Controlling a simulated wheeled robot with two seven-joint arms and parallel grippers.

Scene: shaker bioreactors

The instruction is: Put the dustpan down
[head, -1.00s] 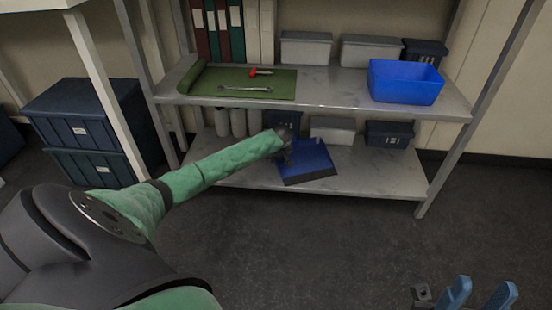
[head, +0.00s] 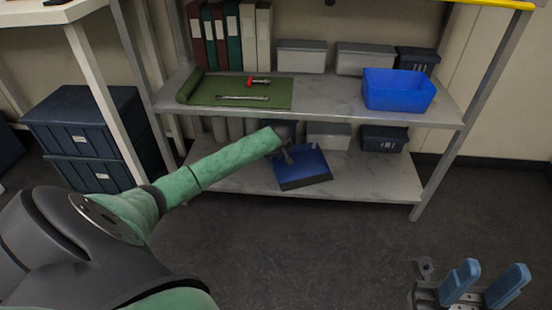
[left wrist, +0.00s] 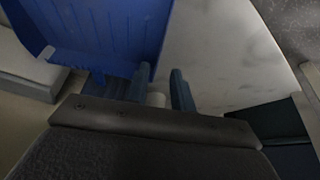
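The blue dustpan (head: 305,163) is on the lower shelf, with its dark front edge toward the room. It fills the upper left of the left wrist view (left wrist: 115,25). My left gripper (head: 288,154) is at its back left side. In the left wrist view my left gripper's fingers (left wrist: 160,88) stand apart, with pale shelf showing between them; the left finger is beside the dustpan, and I cannot tell whether they touch. My right gripper (head: 484,286) is open and empty above the floor at the lower right.
The marble-look lower shelf (head: 385,182) is clear right of the dustpan. Grey (head: 328,135) and dark boxes (head: 384,138) stand behind it. The upper shelf (head: 325,97) above holds a blue bin (head: 398,90) and a green mat (head: 195,90) with tools.

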